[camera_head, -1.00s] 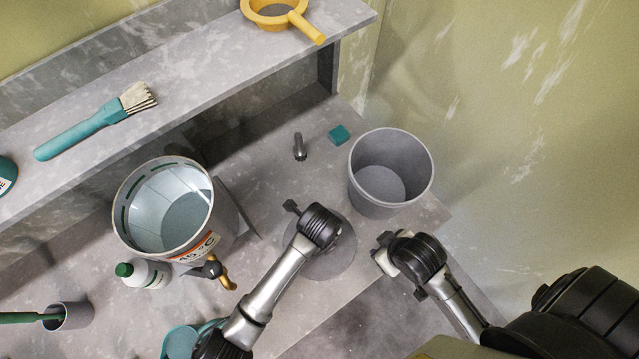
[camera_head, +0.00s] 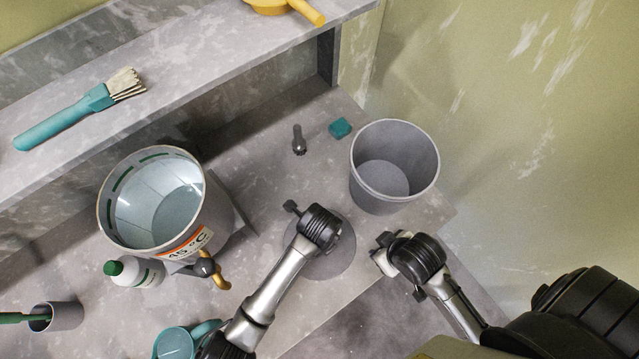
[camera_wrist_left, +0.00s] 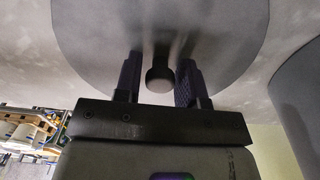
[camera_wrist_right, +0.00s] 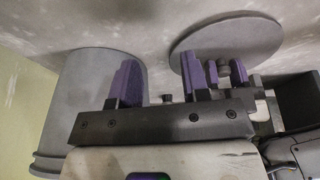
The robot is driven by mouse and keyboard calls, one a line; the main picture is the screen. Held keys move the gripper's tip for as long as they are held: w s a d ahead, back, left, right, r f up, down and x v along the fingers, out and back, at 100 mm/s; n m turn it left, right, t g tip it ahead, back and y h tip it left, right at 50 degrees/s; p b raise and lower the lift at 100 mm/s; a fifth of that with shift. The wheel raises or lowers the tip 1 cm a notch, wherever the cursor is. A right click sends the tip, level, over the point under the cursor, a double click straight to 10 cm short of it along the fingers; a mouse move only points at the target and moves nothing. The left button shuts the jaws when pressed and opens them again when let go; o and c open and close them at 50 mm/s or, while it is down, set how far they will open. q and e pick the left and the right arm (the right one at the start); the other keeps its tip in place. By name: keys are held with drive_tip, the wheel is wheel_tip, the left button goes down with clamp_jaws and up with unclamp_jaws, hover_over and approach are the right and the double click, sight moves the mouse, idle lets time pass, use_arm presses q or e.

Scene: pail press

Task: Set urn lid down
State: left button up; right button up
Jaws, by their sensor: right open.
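The urn lid, a grey disc (camera_head: 340,254), appears to lie flat on the counter between the urn and the grey pail. In the left wrist view the lid (camera_wrist_left: 220,30) has a dark round knob (camera_wrist_left: 160,78). My left gripper (camera_wrist_left: 159,80) is open, with its fingers on either side of the knob and gaps showing. The lid also shows in the right wrist view (camera_wrist_right: 225,38). The urn (camera_head: 150,205) stands open at left with a temperature label and a tap. My right gripper (camera_wrist_right: 163,82) is open and empty near the counter's front edge.
A grey pail (camera_head: 394,168) stands right of the lid. A teal block (camera_head: 340,128) and a small metal item (camera_head: 299,140) lie behind. A green-capped bottle (camera_head: 133,271) and teal mug (camera_head: 176,342) are at left. A brush (camera_head: 80,110) lies on the shelf.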

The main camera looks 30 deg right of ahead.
use_arm(q)
drive_tip(key=shift+o, duration=1)
drive_tip(key=shift+r+p, duration=0.3)
drive_tip(key=shift+r, duration=0.1)
wheel_tip(320, 180, up, 12)
drive_tip(key=p, duration=1)
drive_tip(key=shift+f+p, duration=0.25)
drive_tip(key=shift+p, duration=0.15)
use_arm(e)
wheel_tip(320, 180, up, 11)
drive_tip(key=shift+r, duration=0.2)
drive_tip(key=shift+d, duration=0.15)
